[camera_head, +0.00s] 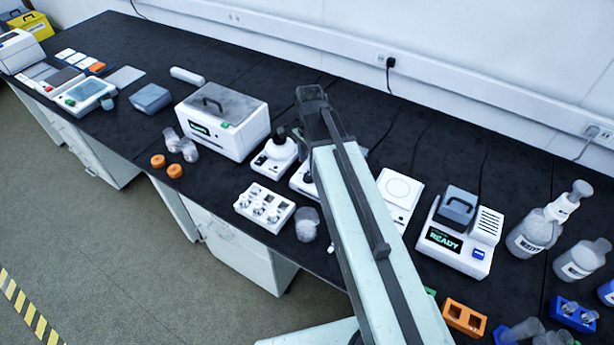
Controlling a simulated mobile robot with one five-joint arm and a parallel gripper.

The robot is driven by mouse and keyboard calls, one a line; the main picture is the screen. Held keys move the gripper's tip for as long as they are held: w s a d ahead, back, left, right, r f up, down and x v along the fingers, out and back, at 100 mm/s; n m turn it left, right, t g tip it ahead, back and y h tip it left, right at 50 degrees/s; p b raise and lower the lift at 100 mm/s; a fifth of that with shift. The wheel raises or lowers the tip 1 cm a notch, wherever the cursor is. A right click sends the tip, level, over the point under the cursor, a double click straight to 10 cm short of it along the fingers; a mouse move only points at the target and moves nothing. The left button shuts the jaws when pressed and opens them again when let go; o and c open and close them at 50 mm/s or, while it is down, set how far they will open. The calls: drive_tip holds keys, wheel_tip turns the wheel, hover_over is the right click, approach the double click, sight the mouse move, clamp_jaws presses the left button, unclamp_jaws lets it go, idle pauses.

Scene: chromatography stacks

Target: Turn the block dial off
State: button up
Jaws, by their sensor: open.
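My arm rises from the bottom edge across the middle of the bench. The dark end with my gripper (312,96) is over the back half of the bench, left of this instrument and apart from it. Its fingers are hard to make out and nothing shows in them.
A larger white READY box (222,118) stands left of my arm. A white vial rack (264,207), a glass beaker (307,224) and a flat white plate device (400,197) are near the arm. Bottles (535,230) and an orange rack (464,317) stand at right.

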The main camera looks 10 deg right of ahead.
sight(308, 175)
wheel_tip(308, 175, down, 6)
drive_tip(key=b, duration=0.4)
drive_tip(key=shift+r+b, duration=0.1)
drive_tip(key=shift+b, duration=0.2)
drive_tip(key=shift+r, duration=0.1)
clamp_jaws()
drive_tip(key=shift+a, duration=0.1)
